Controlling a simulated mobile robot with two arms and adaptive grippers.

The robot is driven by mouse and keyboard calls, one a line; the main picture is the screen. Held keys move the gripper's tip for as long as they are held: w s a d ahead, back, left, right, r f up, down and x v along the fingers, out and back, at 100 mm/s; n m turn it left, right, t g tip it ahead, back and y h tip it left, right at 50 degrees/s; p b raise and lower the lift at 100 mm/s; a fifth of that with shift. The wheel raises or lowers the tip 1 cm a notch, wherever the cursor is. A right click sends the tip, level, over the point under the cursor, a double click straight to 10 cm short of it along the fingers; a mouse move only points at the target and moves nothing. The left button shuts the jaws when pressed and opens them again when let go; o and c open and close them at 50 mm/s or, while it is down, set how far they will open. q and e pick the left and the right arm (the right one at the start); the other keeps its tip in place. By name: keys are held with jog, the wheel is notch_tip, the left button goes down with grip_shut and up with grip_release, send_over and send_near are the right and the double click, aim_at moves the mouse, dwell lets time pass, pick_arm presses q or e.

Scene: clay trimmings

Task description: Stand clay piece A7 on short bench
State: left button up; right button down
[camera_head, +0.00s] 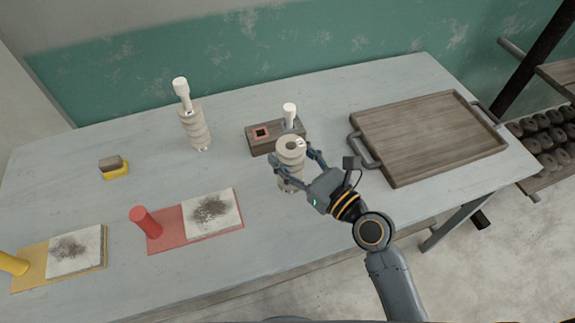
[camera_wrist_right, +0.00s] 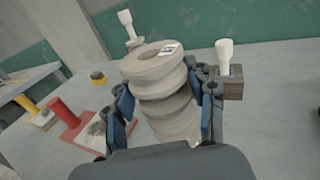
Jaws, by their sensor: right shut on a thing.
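A pale ribbed clay piece (camera_head: 290,172) with a hole in its top and a small label is upright between the fingers of my right gripper (camera_head: 293,157). The gripper is shut on it. In the right wrist view the clay piece (camera_wrist_right: 165,95) fills the middle, with a blue-padded finger on each side. The label's writing is too small to read. A low dark wooden block (camera_head: 262,146) with a white peg and a reddish square stands just behind the held piece; I cannot tell whether it is the short bench. My left gripper is not in view.
Another ribbed clay piece (camera_head: 194,130) with a white peg stands at the back left. A wooden tray (camera_head: 425,135) with handles is at the right. A red board (camera_head: 168,234), a yellow board (camera_head: 35,275) and a small yellow-based block (camera_head: 115,171) are at the left. Bare tabletop lies between them.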

jog(key=f, duration=0.1)
jog(key=f+b, duration=0.1)
jog(key=f, duration=0.1)
jog(key=shift+w+a+f+b, duration=0.3)
jog(key=shift+w+a, duration=0.05)
jog(key=shift+w, duration=0.05)
jog(key=shift+f, duration=0.3)
jog(key=shift+f, duration=0.15)
jog(key=shift+c, duration=2.4)
grip_release()
